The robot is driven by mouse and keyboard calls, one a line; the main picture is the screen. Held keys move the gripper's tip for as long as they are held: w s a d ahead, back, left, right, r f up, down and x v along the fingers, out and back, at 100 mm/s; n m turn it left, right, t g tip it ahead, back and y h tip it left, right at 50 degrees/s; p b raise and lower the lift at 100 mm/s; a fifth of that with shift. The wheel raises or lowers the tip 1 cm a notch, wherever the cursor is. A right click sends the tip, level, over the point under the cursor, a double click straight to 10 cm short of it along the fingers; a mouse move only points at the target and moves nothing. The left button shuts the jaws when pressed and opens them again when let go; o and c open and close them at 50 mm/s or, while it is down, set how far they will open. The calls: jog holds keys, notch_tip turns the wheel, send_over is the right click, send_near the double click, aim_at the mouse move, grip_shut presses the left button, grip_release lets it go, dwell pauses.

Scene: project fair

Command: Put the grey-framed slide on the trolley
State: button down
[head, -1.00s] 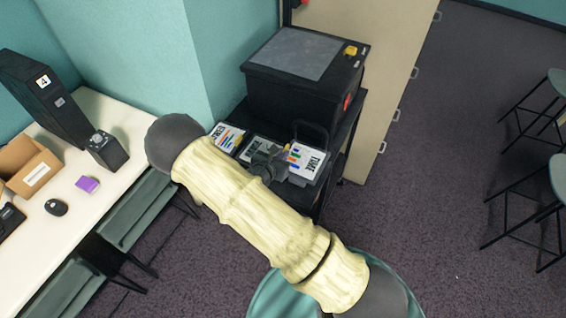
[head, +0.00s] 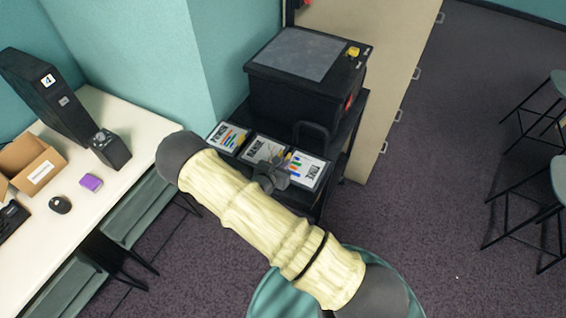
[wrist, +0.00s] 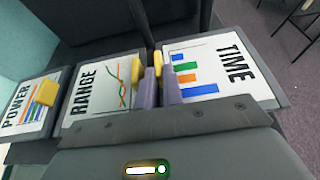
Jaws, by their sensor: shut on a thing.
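Three slides with grey frames and white faces lie in a row on the black trolley (head: 352,128): POWER (head: 228,136), RANGE (head: 262,149) and TIME (head: 311,172). In the wrist view, POWER (wrist: 27,106) has a yellow tab, RANGE (wrist: 95,92) is in the middle, and TIME (wrist: 215,72) is at right. In the head view my gripper (head: 276,172) partly covers RANGE's near side.
A black box (head: 305,85) with a grey top and yellow knob stands on the trolley behind the slides. A white table (head: 120,165) at left holds a cardboard box (head: 30,165) and a purple block (head: 91,182). Stools (head: 545,120) stand at right; floor between is clear.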

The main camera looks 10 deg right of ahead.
jog(key=shift+f, duration=0.1)
jog(key=c, duration=1.8)
grip_release()
jog(key=shift+r, duration=0.2)
jog(key=b+v, duration=0.3)
jog(key=v, duration=0.9)
